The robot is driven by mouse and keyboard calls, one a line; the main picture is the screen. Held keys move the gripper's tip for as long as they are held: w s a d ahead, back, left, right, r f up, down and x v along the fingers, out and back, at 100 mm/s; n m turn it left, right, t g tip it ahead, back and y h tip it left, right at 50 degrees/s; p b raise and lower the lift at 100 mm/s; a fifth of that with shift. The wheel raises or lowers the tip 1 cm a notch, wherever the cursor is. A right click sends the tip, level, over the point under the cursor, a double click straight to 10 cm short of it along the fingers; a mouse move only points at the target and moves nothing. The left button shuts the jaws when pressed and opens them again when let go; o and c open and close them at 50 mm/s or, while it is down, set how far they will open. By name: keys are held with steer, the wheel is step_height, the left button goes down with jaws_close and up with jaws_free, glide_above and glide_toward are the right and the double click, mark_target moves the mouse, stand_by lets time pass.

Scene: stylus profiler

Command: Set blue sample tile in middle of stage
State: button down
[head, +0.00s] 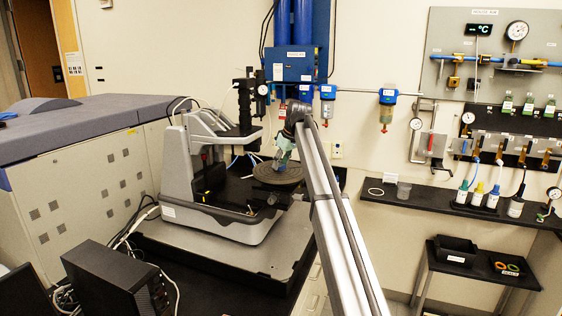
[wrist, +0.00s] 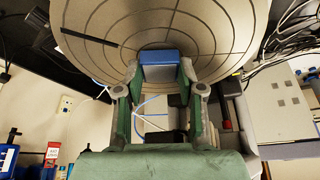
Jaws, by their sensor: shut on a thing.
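The blue sample tile (wrist: 160,66) is held between the two green fingers of my gripper (wrist: 160,72) in the wrist view. The stage (wrist: 220,35) is a round, light disc with ring lines and a dark radial line. The tile overlaps the stage near its rim in this view, off the centre of the rings; I cannot tell whether they touch. In the head view my gripper (head: 281,160) is over the back part of the stage (head: 290,179), below the end of my arm. The tile is too small to make out clearly there.
The profiler's grey frame (head: 190,165) and black upright column (head: 244,108) stand left of the stage. A blue unit (head: 290,65) is on the wall behind. A black computer box (head: 115,285) stands at the front left. A shelf (head: 420,200) with bottles is at the right.

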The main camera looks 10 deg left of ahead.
steer(key=shift+f, duration=0.2)
steer(key=c, duration=0.7)
jaws_free()
steer(key=shift+r, duration=0.1)
steer(key=b+v, duration=0.4)
steer(key=v, duration=0.8)
steer(key=shift+r, duration=0.1)
